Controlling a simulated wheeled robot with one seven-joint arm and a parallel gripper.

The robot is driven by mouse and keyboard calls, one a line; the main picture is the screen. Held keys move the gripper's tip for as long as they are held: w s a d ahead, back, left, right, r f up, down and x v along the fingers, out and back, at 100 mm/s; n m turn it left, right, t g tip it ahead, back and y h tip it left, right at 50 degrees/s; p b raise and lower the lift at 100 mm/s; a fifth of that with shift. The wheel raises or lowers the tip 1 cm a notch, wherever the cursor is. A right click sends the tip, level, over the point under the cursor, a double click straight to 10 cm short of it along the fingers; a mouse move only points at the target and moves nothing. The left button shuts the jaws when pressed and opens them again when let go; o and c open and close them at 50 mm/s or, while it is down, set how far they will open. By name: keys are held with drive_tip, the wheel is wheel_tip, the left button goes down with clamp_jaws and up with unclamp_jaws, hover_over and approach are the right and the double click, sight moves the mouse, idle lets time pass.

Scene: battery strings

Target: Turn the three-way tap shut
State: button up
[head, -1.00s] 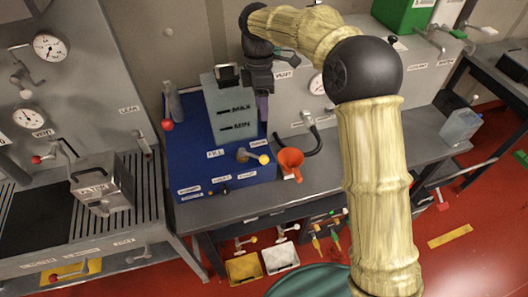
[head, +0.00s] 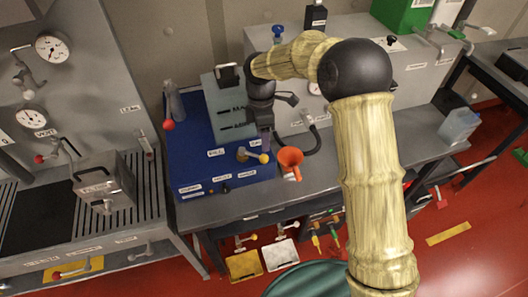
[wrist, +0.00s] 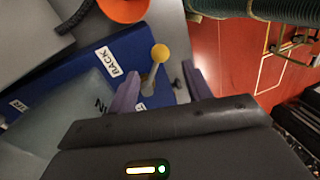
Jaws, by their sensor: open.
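A tap with a yellow ball-ended lever (head: 256,157) sits on the front of a blue cabinet (head: 222,182), and is likely the three-way tap. In the wrist view its yellow knob (wrist: 160,53) and pale lever show between my fingers, beside a label reading BACK. The lever slants up and right there. My gripper (wrist: 160,88) is open, with purple fingers on either side of the lever. No contact shows. In the head view my gripper (head: 264,138) is just above the tap, and the far finger is hidden.
Yellow (head: 244,265) and white (head: 281,256) trays lie below the bench.

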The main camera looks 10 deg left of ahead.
sight(264, 155)
drive_tip(key=f, duration=0.2)
drive_tip(key=f+p, duration=0.1)
drive_tip(key=f, duration=0.1)
drive_tip(key=s+f, duration=0.1)
drive_tip(key=f, duration=0.2)
drive_tip(key=shift+s+d, duration=0.1)
drive_tip(key=shift+d, duration=0.2)
clamp_jaws()
